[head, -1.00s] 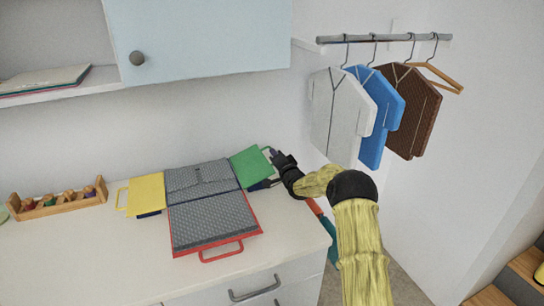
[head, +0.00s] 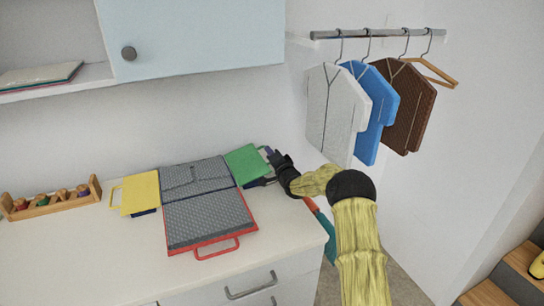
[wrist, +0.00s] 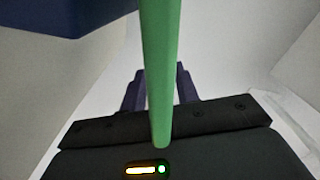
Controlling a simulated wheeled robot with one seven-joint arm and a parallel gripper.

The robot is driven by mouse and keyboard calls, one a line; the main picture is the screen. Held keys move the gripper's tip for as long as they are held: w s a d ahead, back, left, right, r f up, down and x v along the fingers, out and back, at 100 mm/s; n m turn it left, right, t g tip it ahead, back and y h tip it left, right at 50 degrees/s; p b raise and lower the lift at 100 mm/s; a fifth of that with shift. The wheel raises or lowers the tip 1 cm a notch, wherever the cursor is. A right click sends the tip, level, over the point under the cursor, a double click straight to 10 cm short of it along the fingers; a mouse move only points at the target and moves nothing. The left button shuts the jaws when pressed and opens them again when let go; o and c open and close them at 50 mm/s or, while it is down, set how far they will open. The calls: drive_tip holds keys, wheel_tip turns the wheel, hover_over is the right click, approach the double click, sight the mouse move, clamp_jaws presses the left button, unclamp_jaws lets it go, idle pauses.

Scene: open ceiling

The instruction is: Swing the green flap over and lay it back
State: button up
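The folding board lies on the white counter, its grey middle panel (head: 194,176) flanked by a yellow flap (head: 138,193) on the left and the green flap (head: 246,165) on the right. The grey front flap (head: 205,218) has a red rim and handle. The green flap lies nearly flat, spread out to the right. My gripper (head: 273,157) is at its right edge, by the handle. In the wrist view a green bar (wrist: 161,70) of the flap runs between my two close-set fingers, which look shut on it. The bar hides the contact itself.
A wooden rack with coloured pegs (head: 50,199) stands at the counter's left. A pale blue cabinet (head: 200,40) hangs above. White, blue and brown garments (head: 392,105) hang on a rail at the right. The counter's front left (head: 80,260) is clear.

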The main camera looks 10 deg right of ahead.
drive_tip(key=shift+s, duration=0.15)
drive_tip(key=b+v, duration=0.2)
drive_tip(key=v, duration=1.5)
drive_tip(key=shift+s+d+r, duration=0.1)
drive_tip(key=shift+r, duration=0.05)
